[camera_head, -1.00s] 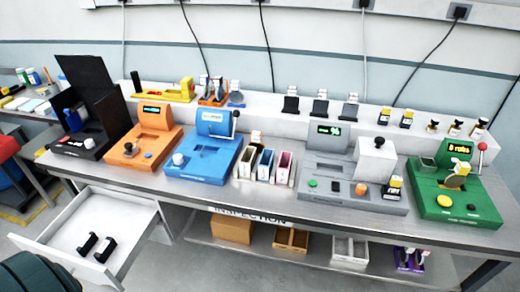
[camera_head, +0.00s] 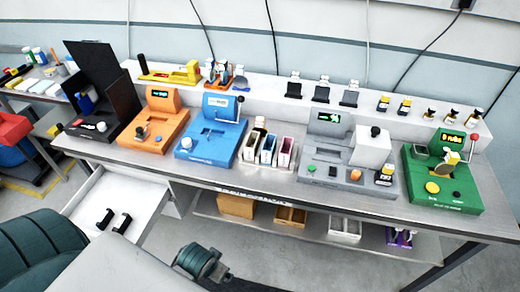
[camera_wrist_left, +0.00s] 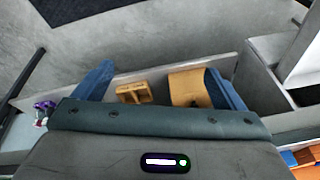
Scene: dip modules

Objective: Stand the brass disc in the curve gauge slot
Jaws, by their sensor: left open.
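A round brass-coloured disc (camera_head: 444,165) stands tilted at the back of the green device (camera_head: 461,190) at the right of the bench, beside a small yellow and dark part. It is small, and I cannot tell what holds it. I cannot pick out the curve gauge slot with certainty; a yellow fixture (camera_head: 168,74) with a long trough stands on the back ledge at the left. In the left wrist view my left gripper (camera_wrist_left: 157,68) is open and empty, its blue fingers wide apart, away from the disc. My right gripper is not in view.
Orange (camera_head: 153,127), blue (camera_head: 211,135) and grey (camera_head: 345,172) devices line the bench (camera_head: 283,191). An open white drawer (camera_head: 116,197) with two black parts juts out at the left. A lower shelf (camera_head: 273,223) holds boxes. The bench's front edge has a narrow clear strip.

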